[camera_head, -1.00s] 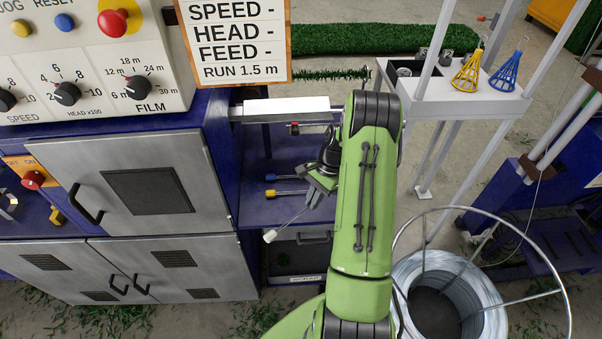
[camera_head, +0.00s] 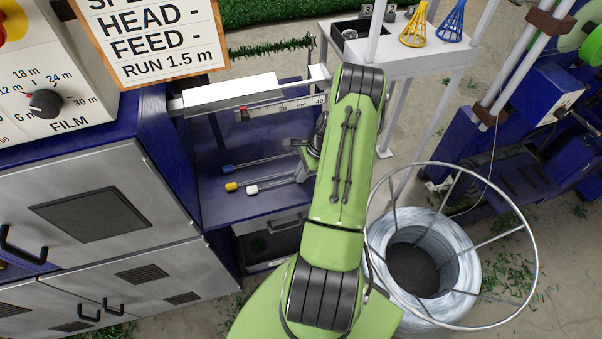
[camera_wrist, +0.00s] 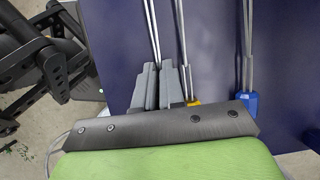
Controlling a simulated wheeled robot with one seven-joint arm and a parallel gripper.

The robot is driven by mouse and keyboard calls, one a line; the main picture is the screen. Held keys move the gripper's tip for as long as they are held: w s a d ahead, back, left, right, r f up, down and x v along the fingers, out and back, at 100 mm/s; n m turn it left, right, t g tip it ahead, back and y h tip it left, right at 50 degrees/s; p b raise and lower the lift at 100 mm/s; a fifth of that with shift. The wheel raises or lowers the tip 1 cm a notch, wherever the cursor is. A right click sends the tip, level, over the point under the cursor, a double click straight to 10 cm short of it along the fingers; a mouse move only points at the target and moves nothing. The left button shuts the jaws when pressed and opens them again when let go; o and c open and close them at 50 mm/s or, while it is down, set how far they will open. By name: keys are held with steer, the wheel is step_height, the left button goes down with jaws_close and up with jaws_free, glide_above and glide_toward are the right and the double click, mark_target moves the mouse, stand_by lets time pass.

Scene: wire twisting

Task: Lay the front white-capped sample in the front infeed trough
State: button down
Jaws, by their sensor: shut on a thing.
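The white-capped sample (camera_head: 252,189) is a thin wire rod with a white cap at its left end. In the head view it lies level over the blue shelf (camera_head: 265,206), in front of a yellow-capped sample (camera_head: 231,187) and a blue-capped sample (camera_head: 228,168). My gripper (camera_head: 299,172) is shut on the rod to the right of the cap. In the wrist view my fingers (camera_wrist: 157,88) close around the rod (camera_wrist: 152,30), and its cap is hidden. I cannot tell whether the rod touches the shelf. I cannot make out the front infeed trough with certainty.
A pale metal bar (camera_head: 230,92) and a ruler (camera_head: 285,106) run above the shelf. The yellow-capped (camera_wrist: 192,102) and blue-capped (camera_wrist: 246,103) samples lie close beside my fingers. A wire coil (camera_head: 450,270) in a round frame stands on the floor at right.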

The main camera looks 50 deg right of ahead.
steer(key=c, duration=1.6)
jaws_free()
steer(key=shift+c, duration=0.2)
steer(key=shift+o, duration=0.6)
steer(key=shift+r, duration=0.1)
